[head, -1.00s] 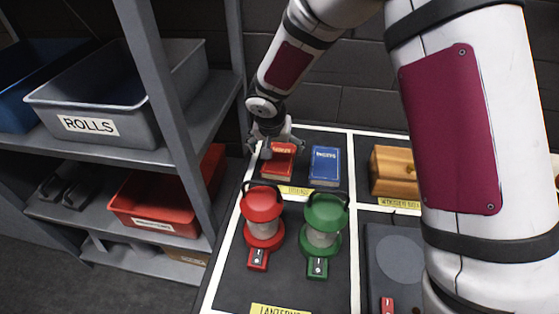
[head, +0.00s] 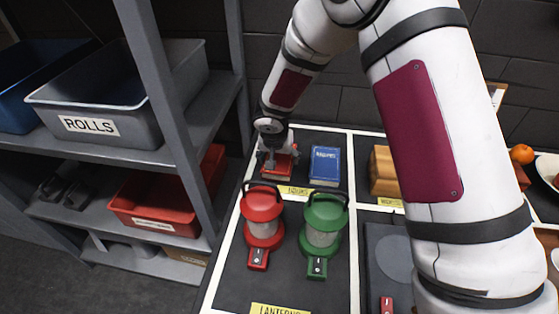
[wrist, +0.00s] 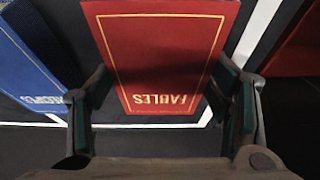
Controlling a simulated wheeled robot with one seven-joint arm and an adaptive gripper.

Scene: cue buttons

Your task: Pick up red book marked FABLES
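The red book marked FABLES (head: 278,171) lies on the dark table at the back left, left of the blue book (head: 324,165). In the wrist view the red book (wrist: 160,55) fills the middle, with its title upside down. My gripper (head: 279,160) is over the red book, pointing down. In the wrist view my gripper (wrist: 160,105) has its fingers apart, one on each side of the book's title end. I cannot tell whether the fingers touch the book. The blue book also shows at the left of the wrist view (wrist: 30,65).
A red lantern (head: 263,220) and a green lantern (head: 323,228) stand in front of the books. A wooden box (head: 383,172) is to the right. A metal shelf (head: 200,120) with a grey ROLLS bin (head: 110,105) and a red bin (head: 165,205) stands close on the left.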

